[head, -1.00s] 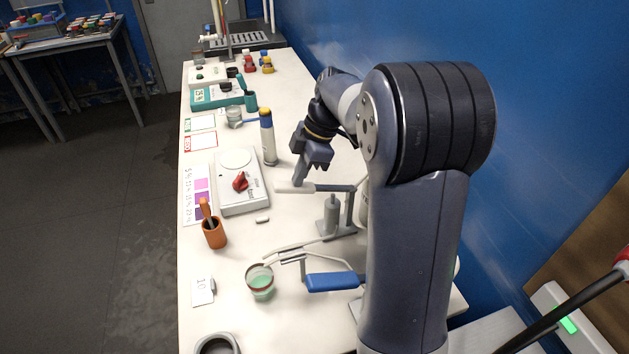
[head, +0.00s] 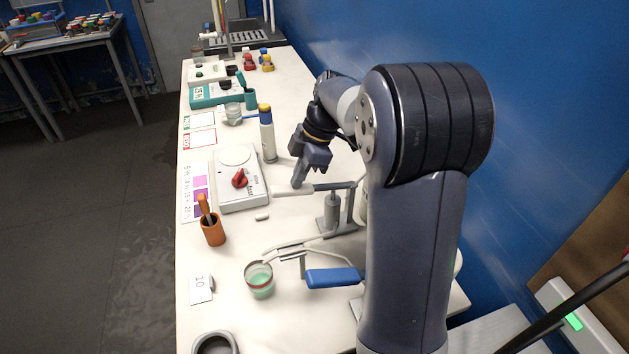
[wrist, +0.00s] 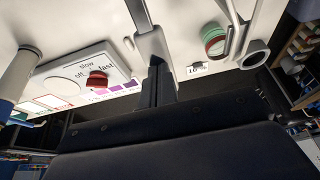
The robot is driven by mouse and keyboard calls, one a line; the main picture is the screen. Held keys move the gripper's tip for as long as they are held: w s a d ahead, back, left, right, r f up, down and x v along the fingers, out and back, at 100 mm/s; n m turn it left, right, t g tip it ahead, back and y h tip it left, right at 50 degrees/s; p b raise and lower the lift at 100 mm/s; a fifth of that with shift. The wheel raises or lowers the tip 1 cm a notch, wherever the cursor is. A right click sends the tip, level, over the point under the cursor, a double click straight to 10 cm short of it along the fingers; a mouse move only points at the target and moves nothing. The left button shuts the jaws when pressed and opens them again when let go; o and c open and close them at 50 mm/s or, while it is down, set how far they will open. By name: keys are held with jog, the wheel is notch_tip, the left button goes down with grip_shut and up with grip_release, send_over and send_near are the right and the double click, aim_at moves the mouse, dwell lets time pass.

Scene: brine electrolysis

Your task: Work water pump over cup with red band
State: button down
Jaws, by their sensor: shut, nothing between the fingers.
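A clear cup with a red band (head: 259,280) stands on the bench with green liquid inside. It also shows in the wrist view (wrist: 213,38). A grey hand pump (head: 331,212) has a lever with a white handle (head: 290,190). A second pump lever has a blue handle (head: 334,278). Thin pale spouts (head: 295,244) reach towards the cup. No label tells which pump is for water. My gripper (head: 298,182) is shut and empty, pointing down at the white handle; whether it touches is unclear. Its fingers show in the wrist view (wrist: 158,84).
An orange holder (head: 213,230), a "10" card (head: 201,289) and a grey ring (head: 214,343) stand near the bench's left edge.

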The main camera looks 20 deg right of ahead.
jog(key=f+b, duration=0.2)
jog(key=f, duration=0.2)
jog(key=shift+a, duration=0.2)
jog(key=shift+d+r+p, duration=0.2)
jog(key=shift+r+p, duration=0.75)
jog(key=shift+r, duration=0.55)
jog(key=shift+d+r+p, duration=0.15)
jog(key=shift+r+p, duration=0.8)
jog(key=shift+r, duration=0.55)
jog(key=shift+f, duration=0.1)
jog(key=shift+r, duration=0.2)
jog(key=shift+f, duration=0.1)
dwell(2.2)
jog(key=b+x, duration=0.1)
jog(key=x, duration=0.1)
jog(key=d+b+x, duration=0.1)
jog(key=b+x, duration=0.3)
jog(key=shift+d+f, duration=0.15)
jog(key=shift+f, duration=0.1)
jog(key=r+p, duration=0.1)
jog(key=r, duration=0.1)
jog(key=r+p, duration=0.1)
jog(key=r, duration=0.1)
jog(key=r+p, duration=0.2)
jog(key=shift+d+r, duration=0.1)
jog(key=shift+d, duration=0.25)
